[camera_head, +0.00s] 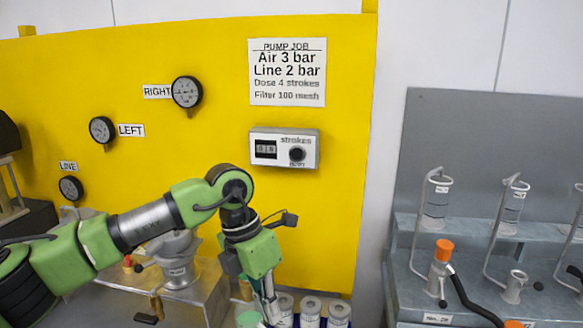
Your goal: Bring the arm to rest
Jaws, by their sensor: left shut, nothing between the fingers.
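My left arm (145,226) is green and grey and comes in from the left in the head view. Its elbow is bent at the centre, and the wrist hangs down in front of the yellow panel. My left gripper (266,308) points downward at the bottom edge, close to several small canisters (310,307). Its fingers are shut with nothing seen between them, and the tips are partly hidden or cut off. My right gripper is not in view.
A yellow panel (225,75) carries gauges, a stroke counter (284,148) and a notice (287,72). A metal pump unit (178,268) stands behind my arm. At right, a grey stand (415,262) holds glass cylinders and an orange-capped fitting (445,250).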

